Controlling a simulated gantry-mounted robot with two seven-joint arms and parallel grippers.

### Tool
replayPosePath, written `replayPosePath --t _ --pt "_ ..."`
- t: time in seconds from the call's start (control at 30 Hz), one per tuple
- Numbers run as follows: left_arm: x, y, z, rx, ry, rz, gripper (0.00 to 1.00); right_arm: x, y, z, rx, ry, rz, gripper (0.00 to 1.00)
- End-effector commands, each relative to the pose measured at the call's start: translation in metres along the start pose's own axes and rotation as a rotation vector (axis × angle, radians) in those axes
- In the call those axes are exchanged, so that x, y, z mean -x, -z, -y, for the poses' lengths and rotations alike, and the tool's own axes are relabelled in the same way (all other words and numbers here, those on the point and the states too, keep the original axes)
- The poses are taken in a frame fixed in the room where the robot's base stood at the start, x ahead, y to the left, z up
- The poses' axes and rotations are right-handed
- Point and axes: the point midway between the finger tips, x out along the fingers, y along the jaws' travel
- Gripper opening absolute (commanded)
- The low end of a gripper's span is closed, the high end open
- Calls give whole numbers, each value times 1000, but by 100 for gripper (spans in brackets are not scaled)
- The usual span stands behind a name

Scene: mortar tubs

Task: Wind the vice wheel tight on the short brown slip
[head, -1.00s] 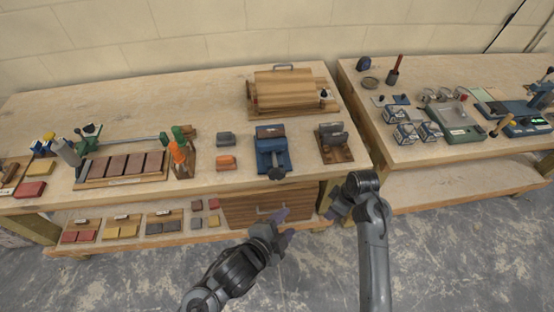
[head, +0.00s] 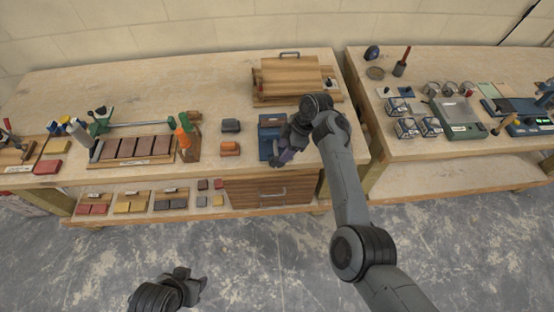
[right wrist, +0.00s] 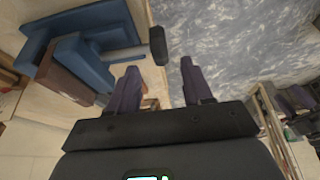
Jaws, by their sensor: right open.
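The blue vice (head: 268,134) stands at the front edge of the left bench, partly hidden by my right gripper in the head view. In the right wrist view the vice (right wrist: 92,66) fills the upper left, with a dark brown slip (right wrist: 62,72) at its jaws. The black vice wheel (right wrist: 157,45) appears edge-on between and just past my right fingertips, with a gap on both sides. My right gripper (head: 281,158) is open and empty; its purple fingers also show in the wrist view (right wrist: 159,68). My left gripper (head: 195,283) hangs low over the floor, its opening unclear.
A wooden drawer (head: 268,190) sits below the vice. Grey (head: 231,126) and orange (head: 230,148) blocks lie left of it. A wooden roller rack (head: 290,78) stands behind. A tile tray (head: 135,148) lies further left. A gap separates the right bench (head: 430,150).

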Motion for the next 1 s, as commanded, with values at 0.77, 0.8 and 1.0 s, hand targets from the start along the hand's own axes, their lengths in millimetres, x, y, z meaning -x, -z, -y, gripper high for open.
replayPosePath --t 0.77,0.8,1.0 --pt "-19 -6 -1 -3 -1 -1 50 -69 -1 0 -3 -1 2 50" --pt "-19 -5 -1 -3 -1 -1 50 -69 -1 0 -3 -1 2 50" --pt "-19 -5 -1 -3 -1 -2 50 -69 -1 0 -3 -1 1 32"
